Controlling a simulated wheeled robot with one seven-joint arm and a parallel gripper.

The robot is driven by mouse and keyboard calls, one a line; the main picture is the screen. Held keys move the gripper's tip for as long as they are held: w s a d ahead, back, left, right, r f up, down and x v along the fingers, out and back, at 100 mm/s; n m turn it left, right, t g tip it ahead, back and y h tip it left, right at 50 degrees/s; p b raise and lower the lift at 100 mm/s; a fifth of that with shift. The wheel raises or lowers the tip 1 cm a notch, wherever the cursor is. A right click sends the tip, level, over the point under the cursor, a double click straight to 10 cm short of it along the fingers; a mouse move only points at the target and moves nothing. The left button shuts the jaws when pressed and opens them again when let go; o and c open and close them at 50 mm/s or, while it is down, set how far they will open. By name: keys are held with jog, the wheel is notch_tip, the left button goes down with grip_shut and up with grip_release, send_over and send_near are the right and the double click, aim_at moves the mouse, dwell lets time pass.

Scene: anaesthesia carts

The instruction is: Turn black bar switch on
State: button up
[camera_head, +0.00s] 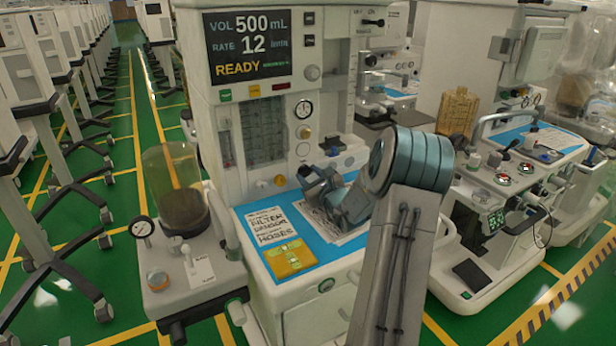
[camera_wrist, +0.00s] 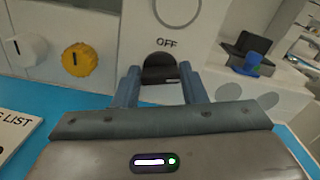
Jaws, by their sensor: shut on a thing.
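The black bar switch (camera_wrist: 160,68) sits on the pale front panel of the anaesthesia cart, under a printed OFF label, in the wrist view. My gripper (camera_wrist: 160,79) has one blue-grey finger on each side of it and is shut on it. The lower part of the switch is partly hidden between the fingers. In the head view my gripper (camera_head: 318,175) is at the lower part of the cart's front panel, just above the blue work surface (camera_head: 312,238). The switch cannot be made out clearly there.
A yellow knob (camera_wrist: 79,60) and a white knob (camera_wrist: 25,50) are left of the switch. A yellow packet (camera_head: 290,260) and a printed sheet (camera_head: 270,227) lie on the work surface. A canister (camera_head: 175,185) stands left. Another cart (camera_head: 500,185) stands right.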

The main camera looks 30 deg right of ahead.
jog(key=m+p, duration=0.1)
jog(key=m, duration=0.2)
jog(key=shift+m, duration=0.4)
jog(key=o, duration=1)
jog(key=shift+s, duration=0.1)
jog(key=s, duration=0.9)
jog(key=s+b, duration=0.1)
jog(key=s, duration=0.3)
jog(key=shift+s+a, duration=0.35)
